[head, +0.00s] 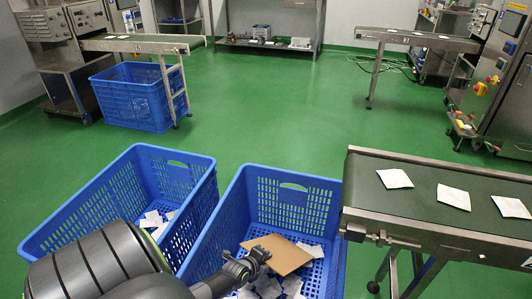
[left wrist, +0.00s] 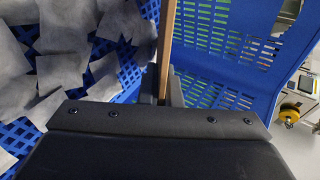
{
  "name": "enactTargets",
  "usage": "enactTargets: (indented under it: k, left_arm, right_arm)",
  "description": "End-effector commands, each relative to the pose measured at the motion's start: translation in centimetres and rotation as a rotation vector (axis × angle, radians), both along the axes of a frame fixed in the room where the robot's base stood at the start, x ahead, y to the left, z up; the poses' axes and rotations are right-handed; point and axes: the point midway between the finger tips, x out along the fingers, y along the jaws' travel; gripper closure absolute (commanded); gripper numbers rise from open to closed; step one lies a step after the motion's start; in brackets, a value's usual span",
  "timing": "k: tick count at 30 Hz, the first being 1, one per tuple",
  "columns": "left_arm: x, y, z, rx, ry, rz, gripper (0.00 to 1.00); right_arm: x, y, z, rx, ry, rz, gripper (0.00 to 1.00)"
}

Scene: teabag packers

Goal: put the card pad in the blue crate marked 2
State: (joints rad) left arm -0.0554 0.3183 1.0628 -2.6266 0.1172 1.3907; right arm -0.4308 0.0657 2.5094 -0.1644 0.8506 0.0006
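The card pad (head: 282,252) is a flat brown square in the head view, over the teabags inside the right-hand of two near blue crates (head: 337,215). My left gripper (head: 262,254) reaches into this crate and is shut on the card pad's near left edge. In the left wrist view the card pad (left wrist: 167,45) shows edge-on as a thin brown strip between the fingers (left wrist: 164,90). The other near blue crate (head: 202,210) stands to the left. I cannot see a number on either crate. My right gripper is out of view.
White teabag packets (head: 268,289) lie in the right-hand crate. A conveyor (head: 430,215) carrying several packets stands close on its right. Another blue crate (head: 133,98) sits under the far left conveyor (head: 140,44). Green floor (head: 270,110) is open beyond the near crates.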

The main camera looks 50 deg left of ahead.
Motion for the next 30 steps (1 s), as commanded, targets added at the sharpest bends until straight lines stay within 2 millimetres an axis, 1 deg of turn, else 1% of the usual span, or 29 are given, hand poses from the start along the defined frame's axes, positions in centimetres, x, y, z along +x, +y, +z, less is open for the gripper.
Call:
enactTargets:
  k: [3,11,15,17,27,30]
  left_arm:
    - [0.01,0.02,-0.02,0.000,0.000,0.000,1.00]
    - [0.01,0.00,-0.16,0.000,0.000,0.000,1.00]
    - [0.00,0.00,-0.16,0.000,0.000,0.000,0.81]
    - [0.00,0.00,-0.16,0.000,0.000,0.000,0.74]
    - [0.00,-0.01,0.10,0.000,0.000,0.000,0.74]
    - [-0.14,-0.02,0.13,0.000,0.000,0.000,0.74]
  right_arm:
    - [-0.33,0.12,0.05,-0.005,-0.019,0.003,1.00]
    - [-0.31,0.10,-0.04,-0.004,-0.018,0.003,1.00]
    - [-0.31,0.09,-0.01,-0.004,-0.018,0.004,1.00]
    - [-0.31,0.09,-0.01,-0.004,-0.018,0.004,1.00]
    - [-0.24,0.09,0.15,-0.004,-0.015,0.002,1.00]
    - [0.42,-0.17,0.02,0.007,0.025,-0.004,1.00]
